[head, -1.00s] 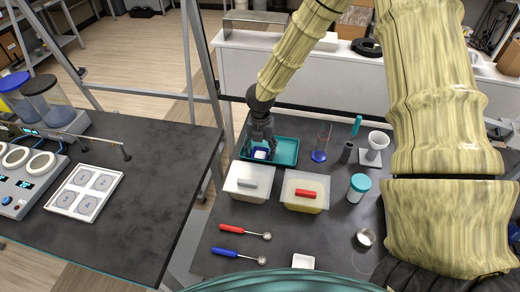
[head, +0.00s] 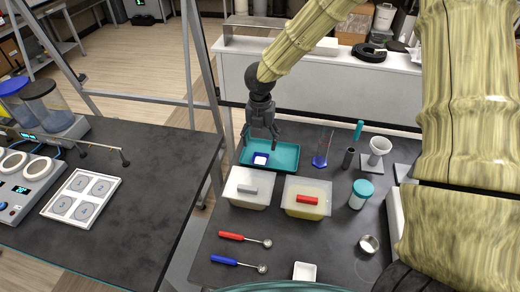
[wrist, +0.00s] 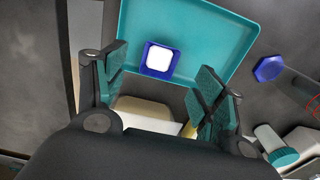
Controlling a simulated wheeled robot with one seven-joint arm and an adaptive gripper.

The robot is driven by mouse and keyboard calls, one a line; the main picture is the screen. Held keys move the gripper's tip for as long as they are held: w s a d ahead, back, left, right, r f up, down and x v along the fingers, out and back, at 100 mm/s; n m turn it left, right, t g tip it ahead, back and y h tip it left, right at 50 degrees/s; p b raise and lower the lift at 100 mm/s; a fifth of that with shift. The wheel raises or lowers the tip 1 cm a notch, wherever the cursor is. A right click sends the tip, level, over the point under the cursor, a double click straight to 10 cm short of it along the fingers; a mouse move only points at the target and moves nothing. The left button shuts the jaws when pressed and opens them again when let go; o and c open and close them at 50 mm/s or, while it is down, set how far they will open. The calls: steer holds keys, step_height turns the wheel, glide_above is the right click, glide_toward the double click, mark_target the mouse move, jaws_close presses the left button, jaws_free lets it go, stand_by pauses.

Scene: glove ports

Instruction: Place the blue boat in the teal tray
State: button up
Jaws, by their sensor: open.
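The blue boat (head: 261,158), a small square blue dish with a white inside, rests in the left part of the teal tray (head: 287,157). The wrist view shows both open fingers of my gripper (wrist: 160,95), apart from the boat.
A white-lidded tub (head: 248,187) and a yellow tub with a red handle (head: 306,197) stand just in front of the tray. A blue-based cylinder (head: 320,161), a grey holder (head: 348,158) and a funnel stand (head: 376,152) are to its right. Spoons and a white dish (head: 305,271) lie nearer.

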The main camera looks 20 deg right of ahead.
steer(key=shift+r+b, duration=0.4)
steer(key=shift+r, duration=1.95)
